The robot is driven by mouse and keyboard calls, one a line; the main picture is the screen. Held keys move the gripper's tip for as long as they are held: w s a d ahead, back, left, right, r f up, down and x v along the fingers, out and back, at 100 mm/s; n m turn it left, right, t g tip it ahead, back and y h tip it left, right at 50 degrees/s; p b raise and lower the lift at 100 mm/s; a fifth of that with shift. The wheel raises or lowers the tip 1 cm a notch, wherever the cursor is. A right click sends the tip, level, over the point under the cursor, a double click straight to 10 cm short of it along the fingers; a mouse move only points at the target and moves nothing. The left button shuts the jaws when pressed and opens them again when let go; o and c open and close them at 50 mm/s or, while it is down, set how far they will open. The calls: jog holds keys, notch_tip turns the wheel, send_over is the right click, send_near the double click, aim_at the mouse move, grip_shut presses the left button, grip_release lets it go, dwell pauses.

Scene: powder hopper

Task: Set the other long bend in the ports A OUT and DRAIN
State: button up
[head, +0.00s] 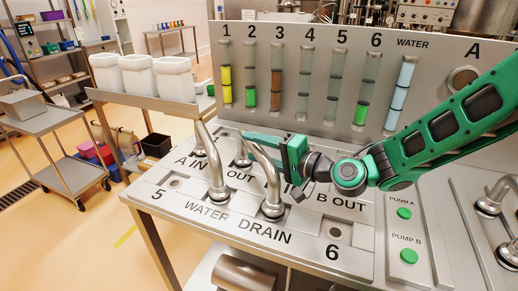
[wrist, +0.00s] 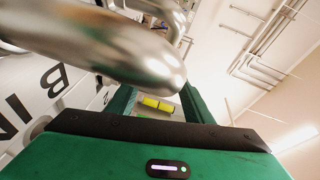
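A steel long bend (head: 271,178) arches between the port by the OUT label, at the back, and the port above the DRAIN label. Its front foot stands in the DRAIN port (head: 272,210). Its back foot appears to stand at A OUT (head: 242,160), though its exact seating cannot be told. Another long bend (head: 212,165) stands to its left, between A IN and WATER. My gripper (head: 262,140) is beside the top of the right bend, pointing left. In the wrist view the fingers (wrist: 160,105) are apart with a clear gap, and a bend (wrist: 110,45) crosses close in front.
The upright panel with coloured tubes (head: 320,75) stands behind the ports. Empty ports 5 (head: 174,183) and 6 (head: 337,233) lie at the sides. Pump buttons (head: 404,213) are at the right, with more bends (head: 495,197) beyond. White containers (head: 140,75) stand at the left.

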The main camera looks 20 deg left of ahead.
jog(key=shift+f, duration=0.1)
jog(key=shift+d, duration=0.2)
jog(key=v, duration=1)
jog(key=shift+d, duration=0.2)
